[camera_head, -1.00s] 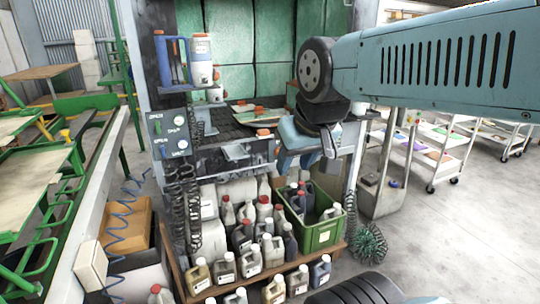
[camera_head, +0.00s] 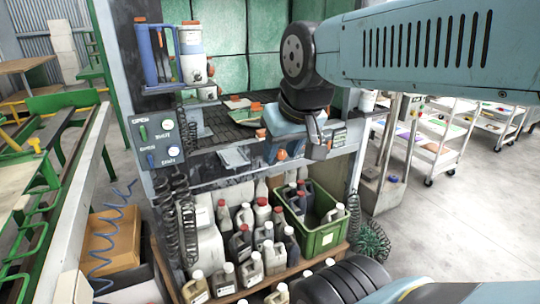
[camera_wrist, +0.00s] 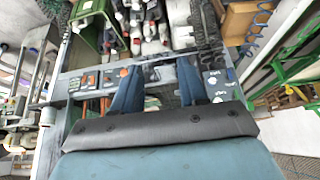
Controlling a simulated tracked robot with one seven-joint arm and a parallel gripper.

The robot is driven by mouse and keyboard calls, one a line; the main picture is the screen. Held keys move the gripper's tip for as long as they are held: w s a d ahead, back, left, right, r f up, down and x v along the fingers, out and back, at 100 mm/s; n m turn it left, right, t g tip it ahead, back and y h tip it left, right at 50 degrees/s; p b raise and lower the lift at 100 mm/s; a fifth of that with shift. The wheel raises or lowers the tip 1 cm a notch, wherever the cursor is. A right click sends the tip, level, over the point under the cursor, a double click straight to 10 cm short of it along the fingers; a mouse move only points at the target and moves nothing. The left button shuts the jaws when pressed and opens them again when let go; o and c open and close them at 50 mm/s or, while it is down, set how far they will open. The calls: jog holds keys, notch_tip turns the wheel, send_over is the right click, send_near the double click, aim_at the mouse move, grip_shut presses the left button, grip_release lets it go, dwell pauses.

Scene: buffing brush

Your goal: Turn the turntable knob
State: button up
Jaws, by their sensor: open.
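A dark control panel (camera_head: 160,140) with green and blue switches and two white knobs, an upper one (camera_head: 169,125) and a lower one (camera_head: 174,151), is on the bench's left post. Its labels are too small to read, so I cannot tell which knob is the turntable's. In the wrist view the panel (camera_wrist: 219,86) is at the right, beside the right finger. My gripper (camera_head: 292,146) is open at the bench front, well right of the panel. Its two blue fingers (camera_wrist: 157,68) are spread apart with nothing visibly held. Neither knob is touched.
A grey lever-like plate (camera_head: 234,157) and an orange knob (camera_head: 281,154) are on the bench front. Coiled black hoses (camera_head: 188,215) hang below the panel. Bottles and a green crate (camera_head: 323,238) stand underneath. A pump-like unit (camera_head: 192,52) sits above the panel.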

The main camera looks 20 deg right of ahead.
jog(key=shift+o, duration=1.2)
jog(key=shift+w+d, duration=0.2)
jog(key=o, duration=0.4)
jog(key=w+d+f+t, duration=0.1)
jog(key=w+d, duration=0.1)
jog(key=w, duration=0.3)
jog(key=w+d+f+n+h, duration=0.1)
jog(key=w+d, duration=0.2)
jog(key=w, duration=0.2)
jog(key=w+d+f+n+t+h, duration=0.1)
jog(key=w+d, duration=0.1)
jog(key=w, duration=0.4)
jog(key=shift+d+f+t, duration=0.15)
jog(key=shift+f+t, duration=0.15)
jog(key=shift+c, duration=0.2)
jog(key=w+d+f+n+t, duration=0.25)
jog(key=w+d+f, duration=0.5)
jog(key=w, duration=0.45)
jog(key=n+t+y, duration=0.2)
jog(key=n+t, duration=0.2)
jog(key=t, duration=0.3)
send_near(282, 156)
jog(key=shift+m, duration=0.25)
jog(key=w, duration=0.8)
jog(key=shift+w, duration=0.3)
jog(key=shift+c, duration=0.2)
jog(key=shift+a+y, duration=0.1)
jog(key=shift+y, duration=0.2)
jog(key=c, duration=1)
